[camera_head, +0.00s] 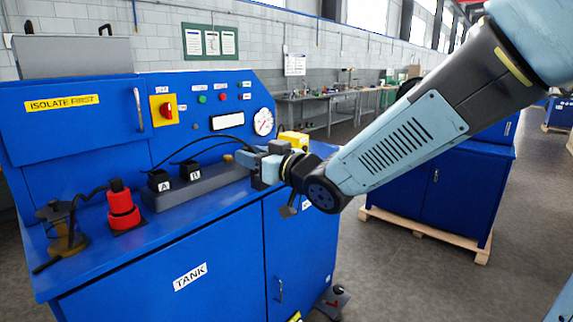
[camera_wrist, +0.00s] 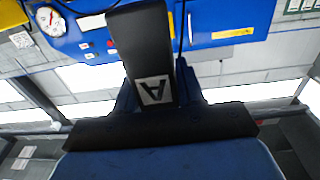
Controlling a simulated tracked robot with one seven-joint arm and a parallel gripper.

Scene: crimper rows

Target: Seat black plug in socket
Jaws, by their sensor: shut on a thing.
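My gripper (camera_head: 247,159) is at the right end of a long grey block (camera_head: 215,181) on the blue bench top. In the wrist view, my gripper (camera_wrist: 158,95) is shut on a black plug (camera_wrist: 140,45) with a white A label, upside down in that picture. In the head view the held plug is mostly hidden by the gripper. Two black blocks labelled A (camera_head: 159,181) and B (camera_head: 188,170) stand upright on the grey block, to the left of my gripper. Which opening is the socket I cannot tell.
Black cables (camera_head: 205,138) arch between the blocks and my gripper. A red cylinder (camera_head: 122,208) and a brass-coloured fitting (camera_head: 64,232) stand at the bench's left. The front bench strip is clear.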

